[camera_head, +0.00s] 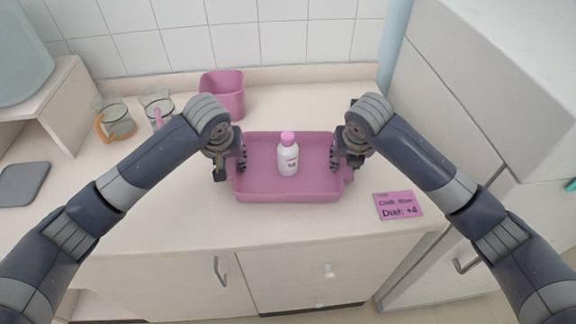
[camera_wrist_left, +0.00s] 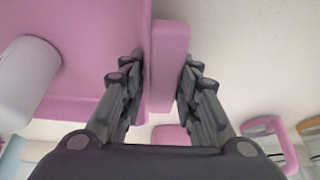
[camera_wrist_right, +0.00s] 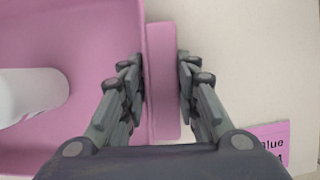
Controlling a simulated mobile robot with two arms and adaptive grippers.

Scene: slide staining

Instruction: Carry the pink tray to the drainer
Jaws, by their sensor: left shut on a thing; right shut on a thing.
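The pink tray (camera_head: 262,190) sits at the middle of the counter, with a white bottle with a pink cap (camera_head: 288,158) standing upright in it. My left gripper (camera_head: 240,160) is shut on the tray's left side; the left wrist view shows its fingers on both sides of a pink handle (camera_wrist_left: 170,65). My right gripper (camera_head: 338,158) is shut on the tray's right side; the right wrist view shows its fingers around the other handle (camera_wrist_right: 163,80). I cannot tell whether the tray touches the counter. I cannot make out a drainer for certain.
A pink bin (camera_head: 224,93) stands behind the tray by the tiled wall. Two glass jugs (camera_head: 117,120) (camera_head: 157,105) stand at the back left. A pink card (camera_head: 398,205) lies right of the tray. A dark mat (camera_head: 24,184) lies far left. A tall white cabinet (camera_head: 470,90) bounds the right.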

